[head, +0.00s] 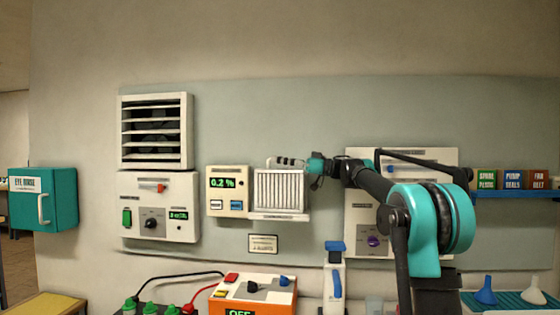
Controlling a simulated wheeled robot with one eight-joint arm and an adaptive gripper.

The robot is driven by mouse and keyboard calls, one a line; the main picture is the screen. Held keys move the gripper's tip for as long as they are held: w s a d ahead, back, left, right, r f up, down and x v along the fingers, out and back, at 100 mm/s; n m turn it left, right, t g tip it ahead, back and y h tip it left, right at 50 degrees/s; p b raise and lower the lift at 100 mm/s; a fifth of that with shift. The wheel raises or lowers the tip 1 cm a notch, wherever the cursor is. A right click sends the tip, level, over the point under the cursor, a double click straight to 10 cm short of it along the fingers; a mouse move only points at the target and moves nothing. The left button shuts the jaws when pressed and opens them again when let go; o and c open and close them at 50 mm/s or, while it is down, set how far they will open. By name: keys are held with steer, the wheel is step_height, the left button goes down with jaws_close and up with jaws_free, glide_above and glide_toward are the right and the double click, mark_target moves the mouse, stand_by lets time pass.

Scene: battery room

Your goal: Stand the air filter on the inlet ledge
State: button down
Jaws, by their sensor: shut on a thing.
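The air filter (280,191) is a white, pleated square panel with a pale frame. It is upright in front of the wall panel, right of the 0.2 % display. The inlet ledge (278,216) is a narrow pale strip directly under it; I cannot tell whether the filter's bottom edge touches it. My gripper (291,163) reaches in from the right and is shut on the filter's top edge. The fingertips are small in view and partly merge with the filter's upper frame.
A cream display box (228,192) is close on the left. A louvred vent (155,131) sits above a control box (158,206). An orange charger (252,293) and a white bottle (334,281) stand below. A blue shelf (515,193) with small boxes is at right.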

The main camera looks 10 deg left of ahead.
steer(key=shift+f, duration=0.3)
steer(key=c, duration=1.5)
jaws_free()
steer(key=d, duration=0.4)
steer(key=d+f, duration=0.1)
steer(key=d, duration=0.2)
steer(key=shift+s, duration=0.1)
steer(key=shift+d+f, duration=0.1)
steer(key=shift+d, duration=0.1)
steer(key=shift+s, duration=0.1)
